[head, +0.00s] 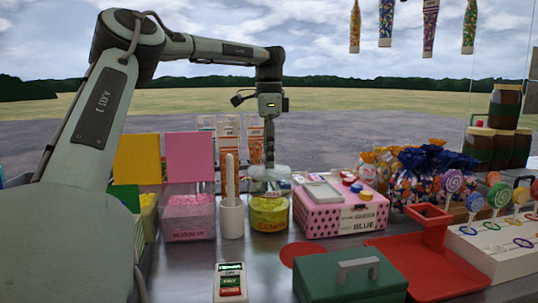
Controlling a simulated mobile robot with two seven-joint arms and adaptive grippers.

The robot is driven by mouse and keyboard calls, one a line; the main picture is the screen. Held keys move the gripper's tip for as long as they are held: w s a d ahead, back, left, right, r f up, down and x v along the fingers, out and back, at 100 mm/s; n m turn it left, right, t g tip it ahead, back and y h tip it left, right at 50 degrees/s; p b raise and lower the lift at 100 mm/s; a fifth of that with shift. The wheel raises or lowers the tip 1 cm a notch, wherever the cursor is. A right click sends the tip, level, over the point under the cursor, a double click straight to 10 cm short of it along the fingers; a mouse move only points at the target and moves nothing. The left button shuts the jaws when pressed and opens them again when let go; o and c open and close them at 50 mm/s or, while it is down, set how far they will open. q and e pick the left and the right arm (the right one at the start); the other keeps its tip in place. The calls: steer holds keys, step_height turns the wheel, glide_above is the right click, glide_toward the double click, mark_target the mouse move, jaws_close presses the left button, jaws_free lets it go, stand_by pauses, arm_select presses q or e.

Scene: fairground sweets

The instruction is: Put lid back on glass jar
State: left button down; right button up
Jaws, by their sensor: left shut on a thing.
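A glass jar (269,212) of yellow sweets with a lemon label stands upright on the counter, near the middle of the head view. A pale, clear lid (269,173) is at the jar's mouth. I cannot tell whether it rests on the rim or is held just above it. My left gripper (269,163) points straight down from above and is shut on the top of the lid. Its fingertips look small and partly merge with the lid. My right gripper is not in view.
A green case (350,279) and a red tray (425,265) lie in front.

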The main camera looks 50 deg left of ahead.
arm_select(q)
steer(key=c, duration=1.2)
jaws_free()
steer(key=shift+o, duration=0.4)
steer(key=o, duration=0.4)
steer(key=shift+r, duration=0.1)
steer(key=shift+r, duration=3.4)
